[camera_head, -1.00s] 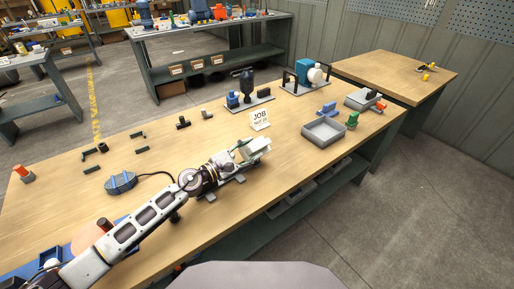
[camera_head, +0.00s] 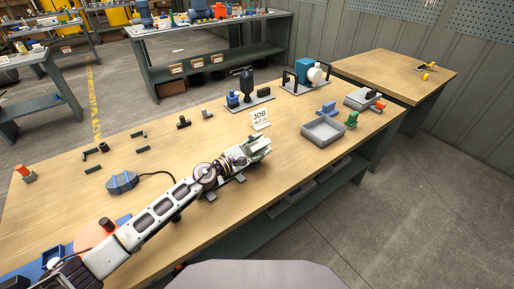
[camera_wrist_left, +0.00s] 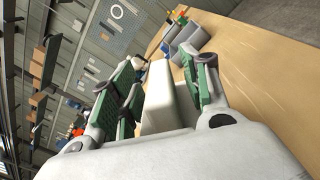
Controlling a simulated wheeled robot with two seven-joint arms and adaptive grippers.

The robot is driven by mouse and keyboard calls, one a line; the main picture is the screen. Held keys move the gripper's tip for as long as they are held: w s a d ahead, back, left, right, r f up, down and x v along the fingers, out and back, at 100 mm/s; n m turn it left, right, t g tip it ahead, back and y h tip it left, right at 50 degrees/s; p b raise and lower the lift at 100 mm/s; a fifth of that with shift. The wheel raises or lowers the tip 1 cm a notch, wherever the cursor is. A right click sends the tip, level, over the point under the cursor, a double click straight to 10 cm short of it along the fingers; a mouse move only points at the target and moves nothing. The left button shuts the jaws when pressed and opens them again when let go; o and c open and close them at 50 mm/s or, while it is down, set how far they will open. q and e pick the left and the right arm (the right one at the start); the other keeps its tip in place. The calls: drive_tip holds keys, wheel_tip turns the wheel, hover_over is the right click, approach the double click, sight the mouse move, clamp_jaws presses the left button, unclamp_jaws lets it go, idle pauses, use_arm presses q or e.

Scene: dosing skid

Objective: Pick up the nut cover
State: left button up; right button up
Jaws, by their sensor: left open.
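My left gripper (camera_head: 262,146) is over the middle of the wooden bench, near the JOB sign, with its jaws apart. In the left wrist view the green-padded fingers (camera_wrist_left: 158,75) stand on both sides of a pale block; I cannot tell whether the block is part of the gripper. I cannot single out the nut cover with certainty. Small dark fittings (camera_head: 183,122) and a grey fitting (camera_head: 207,114) lie on the bench behind the gripper. The area under my left arm is partly hidden. My right gripper is not in view.
The JOB sign (camera_head: 260,119) stands just behind the gripper. A pump on a plate (camera_head: 247,98) and a blue-and-white unit (camera_head: 307,75) stand at the back. A grey tray (camera_head: 323,132) is to the right. The front right bench top is clear.

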use_arm(q)
drive_tip(key=shift+w+d, duration=0.3)
drive_tip(key=shift+d, duration=0.1)
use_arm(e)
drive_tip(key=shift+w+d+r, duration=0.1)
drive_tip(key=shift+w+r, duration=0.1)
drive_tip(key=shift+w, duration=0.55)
